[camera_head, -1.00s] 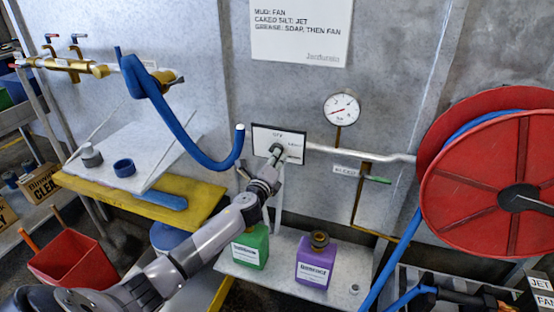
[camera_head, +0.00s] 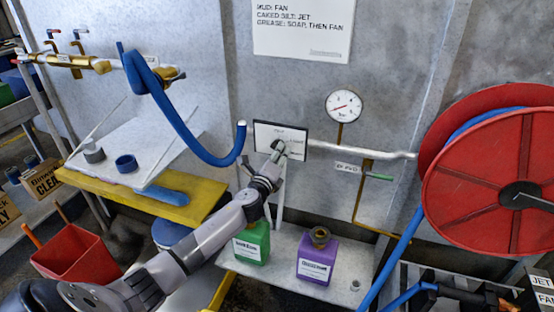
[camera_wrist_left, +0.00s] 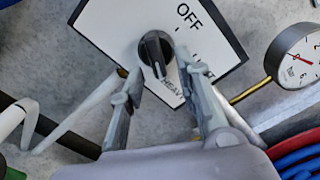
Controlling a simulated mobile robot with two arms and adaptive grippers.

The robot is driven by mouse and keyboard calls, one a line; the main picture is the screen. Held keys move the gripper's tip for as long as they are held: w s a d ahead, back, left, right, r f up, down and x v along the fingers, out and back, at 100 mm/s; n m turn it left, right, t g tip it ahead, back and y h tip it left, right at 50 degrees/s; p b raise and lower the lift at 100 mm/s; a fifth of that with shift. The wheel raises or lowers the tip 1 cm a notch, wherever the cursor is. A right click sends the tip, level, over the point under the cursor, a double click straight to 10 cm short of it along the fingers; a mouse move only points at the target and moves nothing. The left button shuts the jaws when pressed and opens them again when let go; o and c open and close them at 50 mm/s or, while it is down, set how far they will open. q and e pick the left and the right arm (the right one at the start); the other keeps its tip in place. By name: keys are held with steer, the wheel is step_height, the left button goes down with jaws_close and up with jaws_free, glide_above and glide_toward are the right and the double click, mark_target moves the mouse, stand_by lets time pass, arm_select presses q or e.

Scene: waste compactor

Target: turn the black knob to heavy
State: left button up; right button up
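The black knob (camera_wrist_left: 155,54) sits on a white panel with a dark border (camera_wrist_left: 97,24). In the left wrist view the panel reads OFF at upper right and HEAVY below the knob; another label is partly hidden by a finger. A pale line on the knob appears to run toward its lower end, near HEAVY. My left gripper (camera_wrist_left: 158,66) is open, its two fingers on either side of the knob; I cannot tell whether they touch it. In the head view, my left gripper (camera_head: 279,149) is at the panel (camera_head: 297,142) and covers the knob. My right gripper is not in view.
A pressure gauge (camera_head: 344,105) and a pipe (camera_head: 360,151) are right of the panel. A blue hose (camera_head: 190,140) hangs at left. Green (camera_head: 252,243) and purple (camera_head: 317,258) bottles stand on a shelf below. A red hose reel (camera_head: 480,185) is at far right.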

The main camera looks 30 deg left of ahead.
arm_select(q)
steer(key=v, duration=1.2)
